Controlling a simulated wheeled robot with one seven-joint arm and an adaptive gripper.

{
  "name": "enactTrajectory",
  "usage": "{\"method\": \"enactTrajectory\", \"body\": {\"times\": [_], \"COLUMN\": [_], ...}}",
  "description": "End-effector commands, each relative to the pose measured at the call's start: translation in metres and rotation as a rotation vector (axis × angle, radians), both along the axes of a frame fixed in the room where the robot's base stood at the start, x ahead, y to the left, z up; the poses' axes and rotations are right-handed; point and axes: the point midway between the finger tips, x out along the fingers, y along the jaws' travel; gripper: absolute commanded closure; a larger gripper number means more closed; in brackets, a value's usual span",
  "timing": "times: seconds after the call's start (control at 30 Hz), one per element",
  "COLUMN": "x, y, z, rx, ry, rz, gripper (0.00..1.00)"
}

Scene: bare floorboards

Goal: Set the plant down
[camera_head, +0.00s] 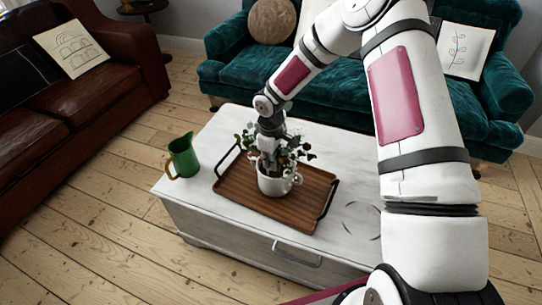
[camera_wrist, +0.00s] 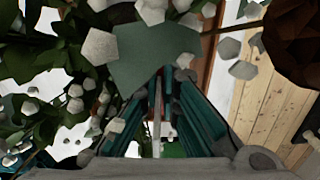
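The plant (camera_head: 297,153) has green and pale leaves and stands in a white pot (camera_head: 273,183) with handles. In the head view it is upright over the wooden tray (camera_head: 237,185); whether its base touches the tray is hard to tell. My gripper (camera_head: 268,165) points down into the leaves at the pot. In the wrist view my gripper's dark fingers (camera_wrist: 160,100) come close together with a thin pale strip between them, seemingly part of the plant's pot. Leaves (camera_wrist: 150,60) hide much of the fingertips. A grey rim shows along the bottom.
The tray has black handles and lies on a white coffee table (camera_head: 200,215). A green pitcher (camera_head: 184,157) stands left of the tray. A teal sofa (camera_head: 335,85) is behind and a brown leather sofa (camera_head: 75,100) at left. The table's right part is clear.

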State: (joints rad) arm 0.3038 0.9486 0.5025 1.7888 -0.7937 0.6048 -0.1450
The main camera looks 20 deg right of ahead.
Motion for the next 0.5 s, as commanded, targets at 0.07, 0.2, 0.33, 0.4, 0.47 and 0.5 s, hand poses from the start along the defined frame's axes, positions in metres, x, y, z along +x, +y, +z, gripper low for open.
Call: {"method": "enactTrajectory", "body": {"times": [0.07,0.2,0.33,0.4,0.47,0.5], "x": [0.0018,0.0020,0.0019,0.0019,0.0019,0.0003], "y": [0.0007,0.0003,0.0003,0.0003,0.0003,-0.0001], "z": [-0.0050,-0.0054,-0.0056,-0.0070,-0.0087,-0.0094], "rx": [0.001,0.001,0.000,0.000,0.000,0.000], "ry": [-0.005,-0.006,-0.006,-0.006,-0.006,-0.001], "rz": [0.001,0.000,0.000,0.000,0.000,-0.001], "gripper": [1.00,1.00,1.00,1.00,1.00,0.87]}}
